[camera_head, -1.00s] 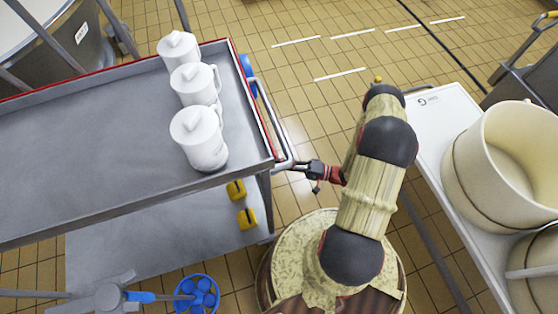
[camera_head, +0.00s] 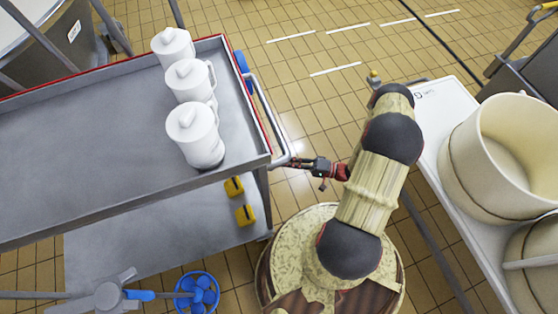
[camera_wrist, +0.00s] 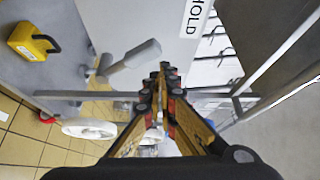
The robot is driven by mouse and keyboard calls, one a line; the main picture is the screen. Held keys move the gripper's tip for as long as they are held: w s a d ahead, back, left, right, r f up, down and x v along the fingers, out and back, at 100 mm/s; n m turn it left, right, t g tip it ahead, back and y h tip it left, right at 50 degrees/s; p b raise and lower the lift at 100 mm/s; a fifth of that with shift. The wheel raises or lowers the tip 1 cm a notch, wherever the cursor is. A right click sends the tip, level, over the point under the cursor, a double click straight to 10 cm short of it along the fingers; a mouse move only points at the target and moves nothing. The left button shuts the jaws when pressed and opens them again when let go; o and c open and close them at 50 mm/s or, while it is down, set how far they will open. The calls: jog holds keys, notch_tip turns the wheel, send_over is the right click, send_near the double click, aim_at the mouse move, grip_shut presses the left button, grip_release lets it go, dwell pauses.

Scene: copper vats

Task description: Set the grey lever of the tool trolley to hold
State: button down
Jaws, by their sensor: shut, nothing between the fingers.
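The grey lever (camera_wrist: 136,56) shows in the wrist view, left of my fingertips. It slants from a pivot at the lower left up to a thick grey grip at the upper right. A white label reading HOLD (camera_wrist: 196,15) is on the grey panel (camera_wrist: 135,20) beyond it. My gripper (camera_wrist: 168,70) is shut and empty, its tips just right of the lever's grip; I cannot tell whether they touch. In the head view my gripper (camera_head: 292,163) is at the right end of the tool trolley (camera_head: 90,125); the lever is not discernible there.
Several white lidded jugs (camera_head: 195,135) stand on the trolley top. Two yellow blocks (camera_head: 239,202) are on its lower shelf. The trolley's tubular handle (camera_head: 268,115) is close to my gripper. A white table with a large cream vessel (camera_head: 500,150) stands at the right.

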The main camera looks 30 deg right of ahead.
jog(key=v, duration=0.8)
jog(key=shift+s+d, duration=0.15)
jog(key=shift+d, duration=0.2)
